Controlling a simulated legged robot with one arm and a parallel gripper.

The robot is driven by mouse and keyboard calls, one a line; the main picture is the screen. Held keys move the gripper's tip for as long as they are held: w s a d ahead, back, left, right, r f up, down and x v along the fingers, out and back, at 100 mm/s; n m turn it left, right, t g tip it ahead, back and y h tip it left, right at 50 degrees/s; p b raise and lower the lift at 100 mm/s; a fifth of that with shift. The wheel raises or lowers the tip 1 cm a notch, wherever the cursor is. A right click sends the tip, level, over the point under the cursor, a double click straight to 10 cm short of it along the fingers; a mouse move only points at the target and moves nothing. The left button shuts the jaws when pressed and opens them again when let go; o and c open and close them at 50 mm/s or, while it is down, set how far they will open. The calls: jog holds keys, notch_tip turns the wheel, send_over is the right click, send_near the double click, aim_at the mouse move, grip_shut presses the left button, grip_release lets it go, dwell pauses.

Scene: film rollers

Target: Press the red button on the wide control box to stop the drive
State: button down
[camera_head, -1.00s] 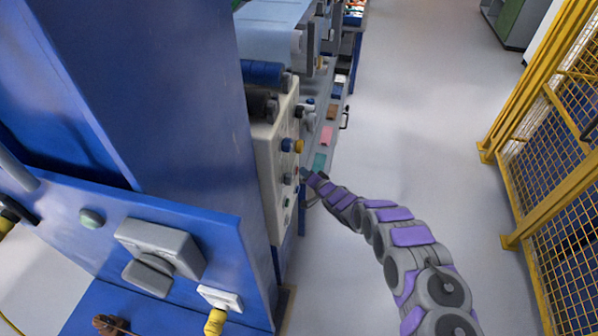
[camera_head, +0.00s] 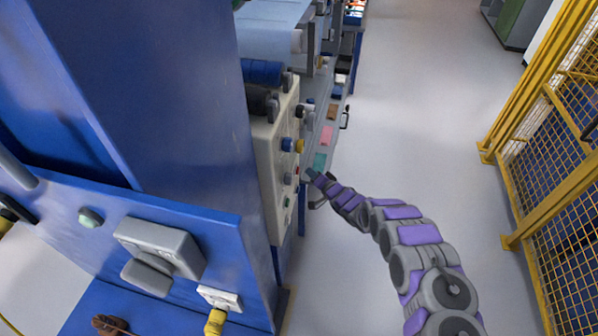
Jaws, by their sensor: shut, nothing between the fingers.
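The wide control box (camera_head: 268,168) is a cream panel on the side of the blue machine, seen at a steep angle. A small red button (camera_head: 297,170) shows below that knob. My gripper (camera_head: 308,172) is shut and empty at the end of my grey and purple arm. Its tip is just right of the red button, with a small gap in the picture. I cannot tell its exact depth from the panel.
A blue machine column (camera_head: 160,90) and a lower blue panel with a grey switch (camera_head: 160,250) fill the left. A yellow mesh fence (camera_head: 560,160) stands at the right. The grey floor (camera_head: 420,120) between them is clear.

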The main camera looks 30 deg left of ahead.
jog(key=d, duration=0.2)
jog(key=w+d, duration=0.1)
jog(key=d, duration=0.1)
dwell(0.8)
